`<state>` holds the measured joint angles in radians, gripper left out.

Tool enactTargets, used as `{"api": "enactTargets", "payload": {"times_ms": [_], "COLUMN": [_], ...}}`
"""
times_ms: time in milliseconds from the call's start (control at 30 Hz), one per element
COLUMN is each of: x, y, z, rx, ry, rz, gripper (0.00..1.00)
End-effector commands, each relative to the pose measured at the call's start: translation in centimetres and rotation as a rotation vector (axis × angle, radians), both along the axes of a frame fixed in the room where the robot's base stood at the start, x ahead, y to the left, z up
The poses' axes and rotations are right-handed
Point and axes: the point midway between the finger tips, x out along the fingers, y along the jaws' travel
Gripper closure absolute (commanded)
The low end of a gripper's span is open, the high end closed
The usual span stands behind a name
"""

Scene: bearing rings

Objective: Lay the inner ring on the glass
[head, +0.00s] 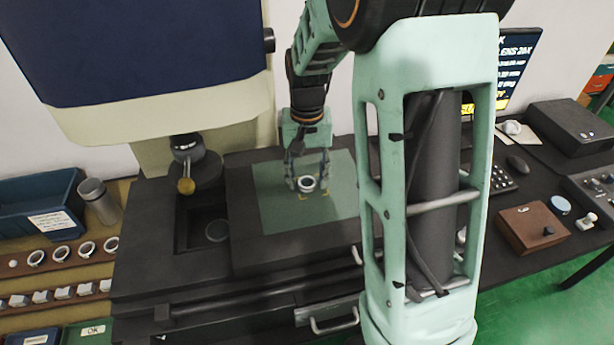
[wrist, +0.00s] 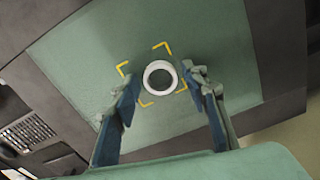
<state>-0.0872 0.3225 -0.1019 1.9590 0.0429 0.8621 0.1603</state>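A pale metal inner ring (head: 307,190) lies on the green glass (head: 274,205) of the dark stage. In the wrist view the ring (wrist: 146,78) sits flat inside the yellow corner marks, and its hole shows the green surface. My gripper (head: 308,180) is over the glass, pointing down, with its fingers on both sides of the ring. In the wrist view the fingers of my gripper (wrist: 160,88) are spread, with a visible gap between each fingertip and the ring. The gripper is open and holds nothing. Fingertip height above the glass is hard to judge.
The blue and cream measuring head (head: 150,60) with its lens (head: 185,150) hangs left of the glass. A wooden rack (head: 75,262) of several rings is at the far left, near a blue bin (head: 40,200). A brown box (head: 533,228) and mouse (head: 517,164) are at right.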

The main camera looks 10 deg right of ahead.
Motion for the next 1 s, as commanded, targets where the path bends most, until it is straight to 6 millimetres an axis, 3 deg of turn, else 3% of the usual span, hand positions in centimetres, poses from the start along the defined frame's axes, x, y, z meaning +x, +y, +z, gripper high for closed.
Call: {"api": "enactTargets", "payload": {"times_ms": [267, 433, 800, 1000], "x": [0.0, 0.1, 0.1, 0.1], "y": [0.0, 0.0, 0.0, 0.0], "z": [0.0, 1.1, 8.8, 11.5], "rx": [0.0, 0.0, 0.0, 0.0], "ry": [0.0, -0.004, -0.004, -0.002], "rz": [0.0, 0.0, 0.001, 0.0], "gripper": [0.54, 0.54, 0.54, 0.54]}}
